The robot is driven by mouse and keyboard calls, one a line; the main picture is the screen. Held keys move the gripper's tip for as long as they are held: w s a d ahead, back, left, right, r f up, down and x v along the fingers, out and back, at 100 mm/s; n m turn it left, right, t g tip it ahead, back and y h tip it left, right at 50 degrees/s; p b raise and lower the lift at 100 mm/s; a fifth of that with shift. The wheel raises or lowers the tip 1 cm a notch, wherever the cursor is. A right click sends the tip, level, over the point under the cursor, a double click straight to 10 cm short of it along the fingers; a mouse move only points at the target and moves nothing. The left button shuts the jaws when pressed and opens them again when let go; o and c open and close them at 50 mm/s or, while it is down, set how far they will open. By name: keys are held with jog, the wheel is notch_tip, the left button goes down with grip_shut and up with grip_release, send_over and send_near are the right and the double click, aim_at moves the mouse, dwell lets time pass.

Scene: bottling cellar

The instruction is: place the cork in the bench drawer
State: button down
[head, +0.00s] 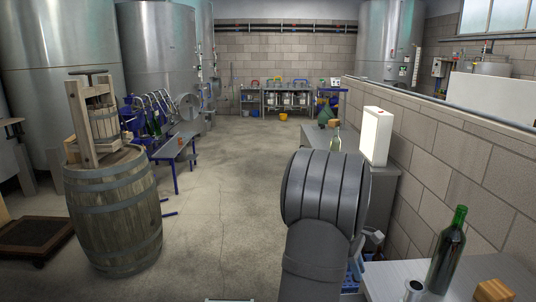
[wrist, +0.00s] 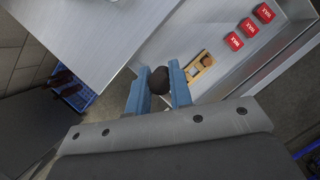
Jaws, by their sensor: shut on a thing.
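My gripper (wrist: 159,92) shows in the wrist view, its two blue fingers shut on the cork (wrist: 159,79), a small dark brown piece with a rounded end. The bench drawer (wrist: 226,72) is pulled open, beyond and to the right of the fingertips in the picture. The cork appears above the drawer's near side; its height over it is hard to tell. Inside the drawer lie several red boxes marked WAX (wrist: 248,27) and a flat yellow-tan item (wrist: 199,65) near the fingers. In the head view my arm hides the drawer and the cork.
The grey bench top (wrist: 92,35) lies left of the drawer. A blue crate (wrist: 77,97) stands on the floor below. In the head view a white box (head: 375,136) stands on the bench, and a green bottle (head: 447,252) stands at the near right.

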jog(key=w+a+f+m+g+y, duration=0.1)
jog(key=w+a+m, duration=0.3)
jog(key=a, duration=0.9)
jog(key=w+a+f+m+g+y, duration=0.1)
jog(key=w+a+m, duration=0.35)
jog(key=a, duration=0.85)
jog(key=s+f+m+y, duration=0.15)
jog(key=s+f, duration=0.25)
jog(key=f, duration=0.4)
jog(key=s+f+m, duration=0.2)
jog(key=s+f, duration=0.2)
jog(key=f, duration=0.4)
notch_tip(320, 180, up, 10)
jog(key=f, duration=0.1)
jog(key=s+d+n, duration=0.3)
jog(key=d, duration=2.1)
jog(key=shift+h, duration=0.45)
notch_tip(320, 180, down, 15)
jog(key=shift+r, duration=0.2)
jog(key=shift+f, duration=0.1)
